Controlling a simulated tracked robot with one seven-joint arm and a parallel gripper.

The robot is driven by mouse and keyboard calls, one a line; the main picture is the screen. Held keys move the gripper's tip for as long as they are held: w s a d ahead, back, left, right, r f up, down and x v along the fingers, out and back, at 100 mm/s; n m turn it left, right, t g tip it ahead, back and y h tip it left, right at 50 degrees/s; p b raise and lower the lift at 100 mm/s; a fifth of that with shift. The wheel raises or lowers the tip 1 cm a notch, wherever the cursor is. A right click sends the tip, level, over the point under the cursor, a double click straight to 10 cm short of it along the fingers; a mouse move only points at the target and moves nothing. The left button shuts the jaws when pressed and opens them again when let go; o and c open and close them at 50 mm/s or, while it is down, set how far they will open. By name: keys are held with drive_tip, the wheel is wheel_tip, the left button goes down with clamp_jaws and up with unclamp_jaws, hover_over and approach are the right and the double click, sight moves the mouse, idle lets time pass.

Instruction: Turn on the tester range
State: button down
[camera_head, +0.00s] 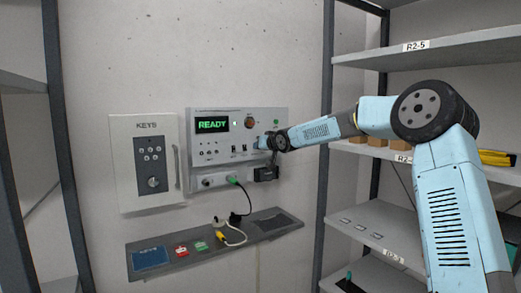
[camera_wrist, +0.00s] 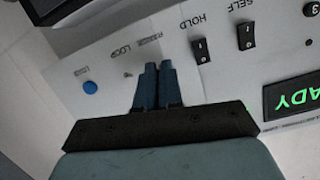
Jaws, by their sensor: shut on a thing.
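The tester (camera_head: 283,122) is a grey panel on the wall with a lit green READY display (camera_head: 212,124). In the wrist view, upside down, that display (camera_wrist: 292,97) is at the right edge. Rocker switches marked HOLD (camera_wrist: 201,50) and SELF (camera_wrist: 245,36) sit beside my fingers. My gripper (camera_wrist: 157,70) is shut at the panel, its two dark fingertips close together below a small blurred label that seems to read RANGE. The range switch itself is hidden between the fingertips. In the head view my gripper (camera_head: 262,143) covers the panel's lower right.
A white KEYS cabinet (camera_head: 127,178) hangs left of the tester. A dark shelf (camera_head: 180,252) below holds cards and a white cable; a green plug (camera_head: 232,180) sits in the tester's lower part. Shelving racks (camera_head: 420,55) stand at the right.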

drive_tip(key=shift+w+d+r+g+h, duration=0.2)
drive_tip(key=shift+r+g+h, duration=0.15)
drive_tip(key=shift+g, duration=0.25)
drive_tip(key=shift+r, duration=0.1)
drive_tip(key=c, duration=1.5)
unclamp_jaws()
drive_tip(key=shift+w, duration=0.1)
drive_tip(key=shift+o, duration=1.1)
drive_tip(key=shift+a, duration=0.15)
drive_tip(key=v, duration=1.3)
drive_tip(key=shift+s+d, duration=0.2)
drive_tip(key=shift+s, duration=0.15)
